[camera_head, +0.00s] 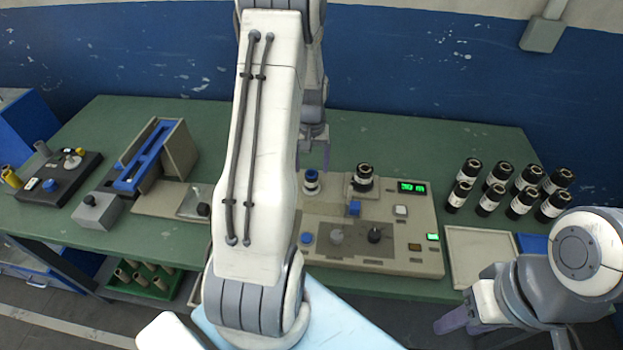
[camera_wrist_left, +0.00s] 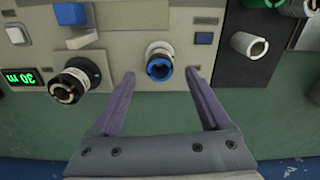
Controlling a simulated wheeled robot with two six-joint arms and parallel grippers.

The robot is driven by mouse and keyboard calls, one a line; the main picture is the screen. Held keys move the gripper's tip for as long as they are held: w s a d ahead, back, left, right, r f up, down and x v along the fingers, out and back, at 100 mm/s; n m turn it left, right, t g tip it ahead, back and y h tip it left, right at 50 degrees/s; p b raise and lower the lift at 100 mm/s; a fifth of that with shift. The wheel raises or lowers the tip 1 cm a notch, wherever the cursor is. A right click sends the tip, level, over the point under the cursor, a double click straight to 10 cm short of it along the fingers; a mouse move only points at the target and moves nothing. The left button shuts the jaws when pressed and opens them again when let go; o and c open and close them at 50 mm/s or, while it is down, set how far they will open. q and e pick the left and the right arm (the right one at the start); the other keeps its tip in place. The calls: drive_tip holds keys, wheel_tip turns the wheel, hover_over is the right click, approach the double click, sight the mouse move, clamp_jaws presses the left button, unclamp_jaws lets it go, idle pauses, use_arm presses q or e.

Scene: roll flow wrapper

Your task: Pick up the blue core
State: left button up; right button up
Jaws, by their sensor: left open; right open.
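The blue core (camera_head: 311,183) stands on the beige machine panel (camera_head: 425,205), left of a black roll (camera_head: 362,178) on the same panel. In the left wrist view the core (camera_wrist_left: 160,62) shows a blue ring with a dark hole and a pale side. My left gripper (camera_head: 314,163) is open and empty. In the left wrist view its two purple fingers (camera_wrist_left: 160,74) point at the core, one to each side, with gaps. I cannot tell their height above it. My right gripper (camera_head: 462,320) is at the lower right, away from the core, open.
Several black rolls (camera_head: 490,199) stand at the right of the green table (camera_head: 420,135), behind an empty pale tray (camera_head: 480,252). A blue-and-grey fixture (camera_head: 145,160) is on the left. My left arm hides part of the table's middle.

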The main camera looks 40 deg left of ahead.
sight(312, 178)
use_arm(q)
drive_tip(key=shift+w+a+f+p, duration=0.1)
drive_tip(key=shift+f+p, duration=0.7)
drive_tip(key=shift+f, duration=2.2)
clamp_jaws()
